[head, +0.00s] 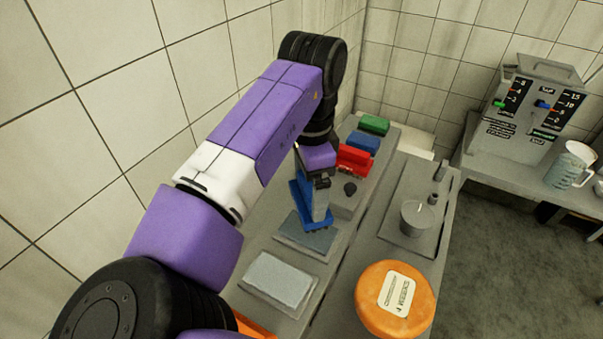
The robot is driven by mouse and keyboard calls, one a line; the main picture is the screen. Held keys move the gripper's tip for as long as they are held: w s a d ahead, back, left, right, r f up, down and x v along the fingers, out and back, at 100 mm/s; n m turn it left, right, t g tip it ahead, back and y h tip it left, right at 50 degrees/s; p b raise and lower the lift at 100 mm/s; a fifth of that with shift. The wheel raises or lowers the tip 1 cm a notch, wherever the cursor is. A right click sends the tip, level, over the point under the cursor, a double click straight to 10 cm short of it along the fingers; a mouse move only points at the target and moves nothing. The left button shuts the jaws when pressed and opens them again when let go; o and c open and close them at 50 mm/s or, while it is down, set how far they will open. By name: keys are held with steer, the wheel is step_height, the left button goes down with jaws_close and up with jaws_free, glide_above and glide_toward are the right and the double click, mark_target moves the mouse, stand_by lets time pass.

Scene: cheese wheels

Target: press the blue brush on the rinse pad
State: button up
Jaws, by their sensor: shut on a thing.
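My gripper (316,178) points down over the counter, shut on the blue brush (305,205). The brush's lower end is over the right edge of a dark blue-grey pad (295,238); I cannot tell whether it touches. A second, paler grey pad (278,281) lies nearer to me on the same counter. No label shows on either pad, so I cannot tell which is the rinse pad. My arm runs across the left and middle of the view.
Red (355,160), blue (363,143) and green (374,124) blocks stand in a row behind my gripper. An orange cheese wheel (369,310) and a metal pot (415,218) are to the right. A dispenser (535,105) and jug (570,165) stand farther right.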

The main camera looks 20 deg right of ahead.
steer(key=shift+f+b, duration=2.65)
steer(key=shift+f, duration=0.25)
steer(key=shift+s+f, duration=0.1)
steer(key=shift+f, duration=0.5)
stand_by(0.5)
step_height(320, 180, up, 7)
steer(key=p, duration=0.6)
steer(key=shift+r, duration=0.15)
stand_by(0.7)
